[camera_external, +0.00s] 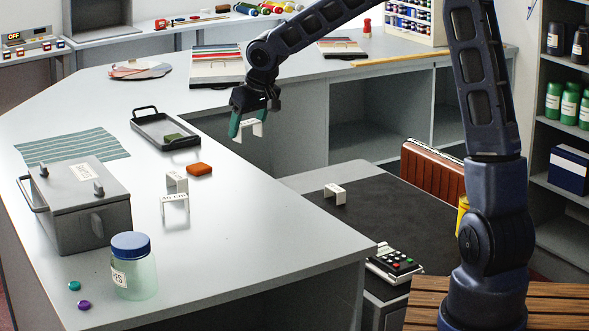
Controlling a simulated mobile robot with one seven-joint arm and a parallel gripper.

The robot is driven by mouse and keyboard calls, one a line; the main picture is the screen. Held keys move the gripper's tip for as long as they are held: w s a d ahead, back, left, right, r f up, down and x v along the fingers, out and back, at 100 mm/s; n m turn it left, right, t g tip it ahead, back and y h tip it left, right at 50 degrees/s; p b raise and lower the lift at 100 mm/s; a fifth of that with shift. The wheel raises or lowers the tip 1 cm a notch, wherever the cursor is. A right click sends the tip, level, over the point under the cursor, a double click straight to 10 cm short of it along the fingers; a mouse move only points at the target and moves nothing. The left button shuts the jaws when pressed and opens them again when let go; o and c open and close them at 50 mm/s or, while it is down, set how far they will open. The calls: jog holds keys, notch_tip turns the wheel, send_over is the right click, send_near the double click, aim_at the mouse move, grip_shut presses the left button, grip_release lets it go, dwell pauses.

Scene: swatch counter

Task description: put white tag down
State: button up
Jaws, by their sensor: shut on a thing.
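My gripper (247,119) is shut on a white tag (257,129), a small folded piece that hangs at its fingertips. They are in the air near the inner edge of the light grey counter (235,225); the exact height is hard to tell. A further white tag (334,192) stands on the dark, lower surface (385,215) to the right.
An orange block (199,169) and a dark tray (150,128) with a green piece are nearby. A grey lidded box (85,205), a blue-lidded jar (133,270) and a striped cloth (70,146) stand left. The counter's right front is clear.

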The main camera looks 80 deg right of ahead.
aim_at(248, 122)
notch_tip(248, 122, up, 5)
jog(key=shift+d+r, duration=0.1)
jog(key=shift+r, duration=0.1)
jog(key=s+d+f+m+g, duration=0.1)
jog(key=s+d+f+m, duration=0.1)
jog(key=s+d+f, duration=0.6)
jog(key=s+d+f+m+h, duration=0.1)
jog(key=s+d+f+m, duration=0.15)
jog(key=s+d, duration=0.9)
jog(key=s+d+f+m+g, duration=0.1)
jog(key=s+d+f+m, duration=0.1)
jog(key=s+d+f, duration=0.7)
jog(key=shift+h, duration=0.3)
jog(key=f, duration=0.5)
jog(key=d+f, duration=0.1)
jog(key=f, duration=0.5)
jog(key=w+d+f, duration=0.1)
jog(key=f, duration=0.5)
jog(key=shift+d, duration=0.2)
jog(key=shift+f, duration=0.25)
jog(key=o, duration=0.9)
jog(key=shift+o, duration=0.2)
jog(key=shift+r, duration=0.1)
jog(key=v, duration=1.2)
jog(key=shift+r, duration=0.15)
